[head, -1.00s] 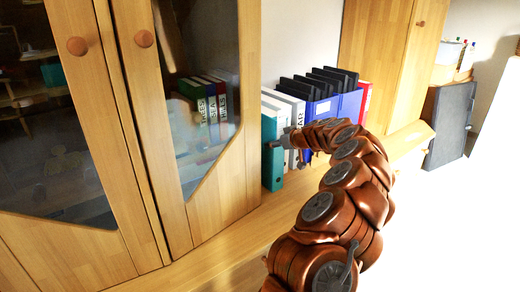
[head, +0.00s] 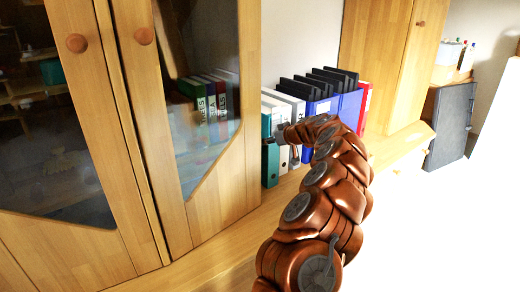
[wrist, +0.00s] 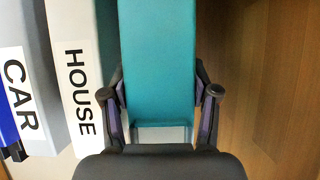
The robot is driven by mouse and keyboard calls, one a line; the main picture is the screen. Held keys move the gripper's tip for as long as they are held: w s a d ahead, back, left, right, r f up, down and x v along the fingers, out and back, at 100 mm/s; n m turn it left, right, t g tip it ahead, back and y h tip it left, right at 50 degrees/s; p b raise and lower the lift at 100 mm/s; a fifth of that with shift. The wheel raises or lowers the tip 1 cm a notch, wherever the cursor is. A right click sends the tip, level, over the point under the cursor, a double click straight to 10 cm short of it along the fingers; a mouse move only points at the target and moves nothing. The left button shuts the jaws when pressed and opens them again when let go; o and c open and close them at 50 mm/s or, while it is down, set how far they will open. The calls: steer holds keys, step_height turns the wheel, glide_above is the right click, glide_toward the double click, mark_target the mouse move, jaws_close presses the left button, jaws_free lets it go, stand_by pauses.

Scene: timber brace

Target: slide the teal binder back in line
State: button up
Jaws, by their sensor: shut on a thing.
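The teal binder (head: 267,168) stands upright at the left end of the binder row, beside the wooden cabinet. In the wrist view the teal binder (wrist: 158,65) fills the middle, with a pale strip at its lower edge. My gripper (wrist: 160,93) has one finger on each side of it and is shut on it. In the head view my gripper (head: 279,138) is at the binder's front, and my arm hides part of the row. The teal front looks close to its neighbours' fronts; the exact offset cannot be told.
A white binder labelled HOUSE (wrist: 79,75) stands just left of the teal one in the wrist view, then one labelled CAR (wrist: 22,85). Blue magazine files (head: 349,105) stand further right. The glass-door cabinet (head: 249,120) is close on the teal binder's left in the head view.

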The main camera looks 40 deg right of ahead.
steer(key=shift+w+a+f+b, duration=0.1)
steer(key=shift+w+b, duration=0.25)
steer(key=shift+w, duration=1.6)
steer(key=o, duration=1.4)
